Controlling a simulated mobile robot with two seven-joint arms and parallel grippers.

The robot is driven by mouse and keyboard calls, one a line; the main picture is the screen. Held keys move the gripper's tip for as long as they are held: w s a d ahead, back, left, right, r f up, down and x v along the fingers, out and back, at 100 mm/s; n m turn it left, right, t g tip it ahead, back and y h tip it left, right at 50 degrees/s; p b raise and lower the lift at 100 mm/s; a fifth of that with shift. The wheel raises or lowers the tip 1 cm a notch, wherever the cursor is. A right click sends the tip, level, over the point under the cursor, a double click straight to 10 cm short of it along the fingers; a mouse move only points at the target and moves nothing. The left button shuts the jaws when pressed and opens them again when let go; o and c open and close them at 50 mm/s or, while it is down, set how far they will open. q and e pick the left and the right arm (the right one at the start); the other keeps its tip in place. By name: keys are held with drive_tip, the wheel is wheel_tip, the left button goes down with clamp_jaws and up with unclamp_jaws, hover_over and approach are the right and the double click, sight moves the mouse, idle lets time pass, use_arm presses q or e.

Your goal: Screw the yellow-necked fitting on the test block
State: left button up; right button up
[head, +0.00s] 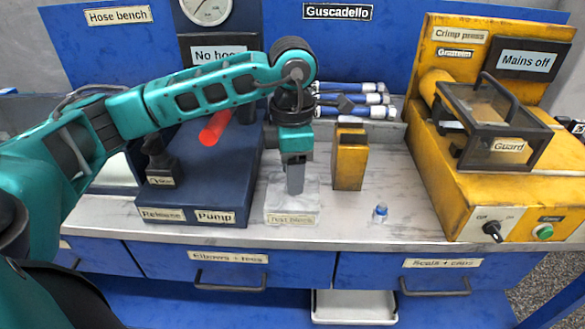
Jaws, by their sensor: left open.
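The test block (308,203), a pale block with a label on its front, sits on the bench just right of the pump unit. My left gripper (294,188) points straight down at the top of the test block. It is open, and its fingers overlap in this view and cover the middle of the block. I cannot make out a yellow-necked fitting; anything between or behind the fingers is hidden. My right gripper is out of view.
A yellow upright box (350,160) stands close right of the gripper. The dark blue pump unit (190,192) with a red handle (215,127) is on the left. Blue-ended hoses (355,100) lie behind. The yellow crimp press (470,185) fills the right. Bench is clear around the small fitting.

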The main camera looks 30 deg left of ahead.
use_arm(q)
drive_tip(key=n, duration=0.4)
drive_tip(key=shift+p, duration=0.3)
drive_tip(key=n, duration=0.4)
drive_tip(key=shift+p, duration=0.3)
drive_tip(key=n+p, duration=0.1)
drive_tip(key=n, duration=0.2)
drive_tip(key=shift+r+n, duration=0.1)
drive_tip(key=shift+n, duration=0.2)
drive_tip(key=n+p, duration=0.1)
drive_tip(key=n, duration=0.6)
drive_tip(key=shift+p, duration=0.4)
